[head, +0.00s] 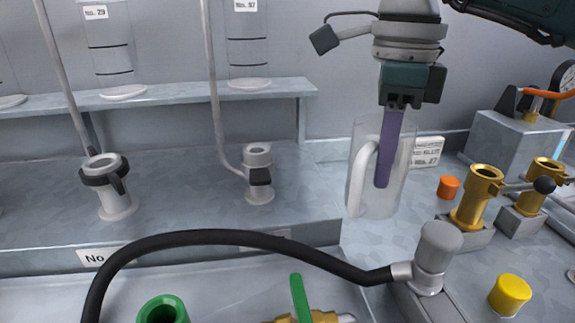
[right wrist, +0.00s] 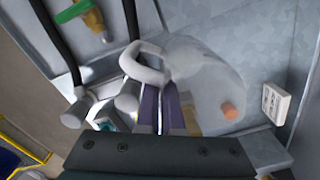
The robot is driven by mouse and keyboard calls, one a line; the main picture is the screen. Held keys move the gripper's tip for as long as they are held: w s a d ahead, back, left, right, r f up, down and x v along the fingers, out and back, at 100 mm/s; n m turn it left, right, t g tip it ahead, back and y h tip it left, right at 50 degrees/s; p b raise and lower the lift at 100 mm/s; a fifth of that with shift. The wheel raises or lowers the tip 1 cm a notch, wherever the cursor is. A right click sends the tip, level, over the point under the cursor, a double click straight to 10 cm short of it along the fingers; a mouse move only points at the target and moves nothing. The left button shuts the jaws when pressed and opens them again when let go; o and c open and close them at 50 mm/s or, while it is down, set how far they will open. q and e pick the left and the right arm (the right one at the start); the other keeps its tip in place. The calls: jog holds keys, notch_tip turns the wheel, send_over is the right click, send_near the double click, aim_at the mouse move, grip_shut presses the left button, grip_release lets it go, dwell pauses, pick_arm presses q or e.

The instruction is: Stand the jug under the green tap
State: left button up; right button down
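The jug (head: 400,190) is a clear, nearly colourless vessel with a white handle (head: 357,180), a little tilted, at the right of the head view. It also shows in the right wrist view (right wrist: 215,72). My right gripper (head: 384,183) points down at the jug. In the right wrist view its purple fingers (right wrist: 161,95) lie close together beside the handle and look shut on the jug; the exact contact is hidden. I cannot tell if the jug's base touches the counter. A brass tap with a green lever (head: 300,298) is at the bottom edge. My left gripper is not in view.
A black hose (head: 230,238) arches across the front to a grey fitting (head: 437,247). A green ring-shaped part (head: 163,310) is at the bottom left. Brass fittings (head: 476,197), an orange cap (head: 448,187) and a yellow cap (head: 510,295) stand to the right.

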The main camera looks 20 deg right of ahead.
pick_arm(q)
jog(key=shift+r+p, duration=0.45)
pick_arm(e)
notch_tip(320, 180, up, 10)
jog(key=shift+r, duration=0.2)
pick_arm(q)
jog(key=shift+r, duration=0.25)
pick_arm(e)
jog(key=shift+r, duration=0.75)
jog(key=s+a+r+n+p, duration=0.35)
jog(key=r+n+p, duration=0.25)
jog(key=n, duration=0.7)
jog(key=s+a+r+n+p, duration=0.3)
jog(key=a+r+n+p, duration=0.2)
jog(key=n, duration=0.8)
pick_arm(q)
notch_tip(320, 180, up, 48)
jog(key=p, duration=3.8)
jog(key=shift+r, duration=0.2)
pick_arm(e)
jog(key=s+r, duration=0.2)
jog(key=r, duration=1.5)
jog(key=s+r, duration=0.3)
jog(key=r, duration=1.5)
jog(key=shift+s+d+r, duration=0.2)
jog(key=shift+s+r, duration=0.05)
jog(key=shift+r, duration=0.1)
